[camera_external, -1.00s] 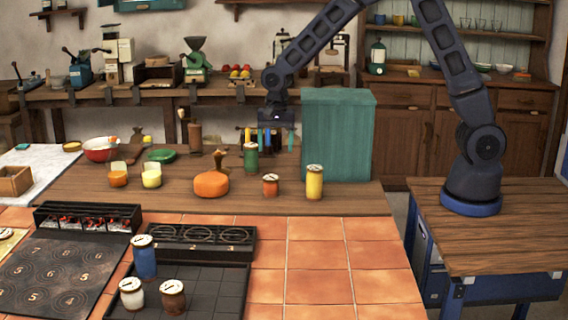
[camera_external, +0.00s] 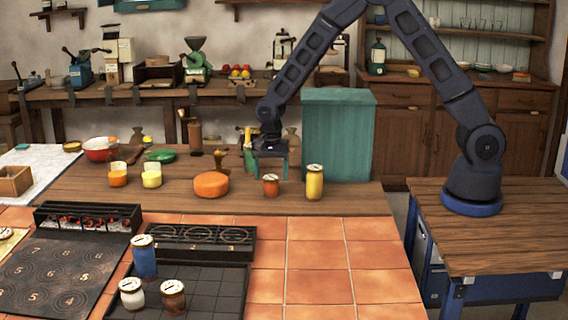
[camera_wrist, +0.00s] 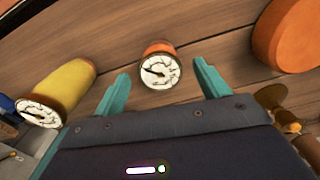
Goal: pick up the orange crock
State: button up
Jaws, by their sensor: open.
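The orange crock (camera_external: 271,189) is a small jar with a pale dial-like lid, standing upright on the wooden counter left of the yellow crock (camera_external: 314,186). My gripper (camera_external: 271,174) is open above it, with its teal fingers pointing down. In the wrist view the orange crock (camera_wrist: 158,47) appears between and just beyond the two open fingertips (camera_wrist: 162,72), lid facing the camera. Nothing is held. I cannot tell whether the fingers are level with its lid.
A wide orange round object (camera_external: 211,184) lies left of the crock; it also shows in the wrist view (camera_wrist: 292,38). A teal box (camera_external: 338,135) stands at the back right.

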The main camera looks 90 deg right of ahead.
aim_at(271, 176)
notch_tip(271, 176, down, 4)
jog(key=shift+f, duration=0.2)
jog(key=shift+c, duration=0.4)
jog(key=c, duration=1.1)
jog(key=shift+r, duration=0.1)
jog(key=shift+c, duration=0.2)
